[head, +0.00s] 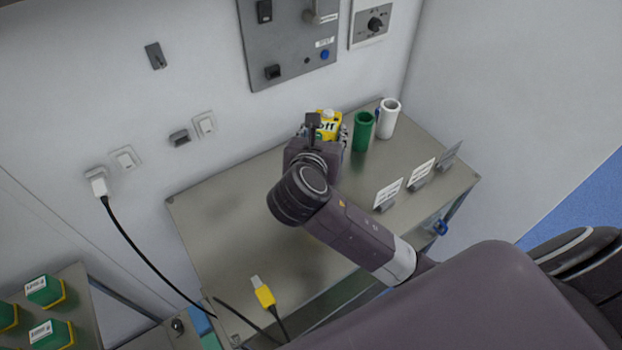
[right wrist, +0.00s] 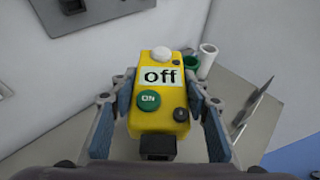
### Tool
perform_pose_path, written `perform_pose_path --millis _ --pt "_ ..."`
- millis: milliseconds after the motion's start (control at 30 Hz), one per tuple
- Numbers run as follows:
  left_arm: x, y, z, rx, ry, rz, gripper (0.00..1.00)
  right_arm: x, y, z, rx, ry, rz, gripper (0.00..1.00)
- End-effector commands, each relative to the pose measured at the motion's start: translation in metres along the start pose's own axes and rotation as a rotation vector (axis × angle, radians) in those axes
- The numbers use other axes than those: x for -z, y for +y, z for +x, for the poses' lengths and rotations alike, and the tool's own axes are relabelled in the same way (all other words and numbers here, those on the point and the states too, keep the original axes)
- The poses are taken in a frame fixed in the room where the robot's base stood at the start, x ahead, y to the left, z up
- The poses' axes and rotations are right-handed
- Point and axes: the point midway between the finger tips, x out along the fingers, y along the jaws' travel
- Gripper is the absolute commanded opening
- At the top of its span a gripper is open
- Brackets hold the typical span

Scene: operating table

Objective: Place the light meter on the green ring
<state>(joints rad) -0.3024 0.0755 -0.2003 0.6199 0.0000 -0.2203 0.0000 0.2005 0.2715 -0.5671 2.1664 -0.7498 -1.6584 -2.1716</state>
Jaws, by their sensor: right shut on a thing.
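The light meter (right wrist: 161,112) is a yellow box with a screen reading "off", a green ON button, a dark knob and a white dome. In the head view the light meter (head: 328,124) shows past my right gripper (head: 326,133). In the right wrist view my right gripper (right wrist: 162,105) is shut on it, one finger on each side. The green ring (head: 363,131) looks like an upright green cylinder on the metal table, right of the light meter; it also shows in the right wrist view (right wrist: 192,66), partly hidden. My left gripper is not in view.
A white cylinder (head: 388,118) stands right beside the green one. Several label stands (head: 388,194) line the right side of the metal table (head: 240,215). A yellow-ended cable plug (head: 264,296) lies at the front. A wall panel (head: 290,40) hangs behind. The table's left part is clear.

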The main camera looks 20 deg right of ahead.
Motion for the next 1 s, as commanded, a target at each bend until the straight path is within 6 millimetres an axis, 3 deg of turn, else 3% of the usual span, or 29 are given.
perform_pose_path --millis 167,600,1000 --pt "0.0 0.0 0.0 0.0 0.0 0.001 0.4 0.024 -0.002 0.016 0.008 0.008 -0.001 0.08" --pt "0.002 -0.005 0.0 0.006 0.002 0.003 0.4 0.128 -0.001 0.059 0.006 0.005 0.001 0.08" --pt "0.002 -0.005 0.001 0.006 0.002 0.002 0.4 0.171 0.0 0.076 0.004 0.005 0.002 0.08"
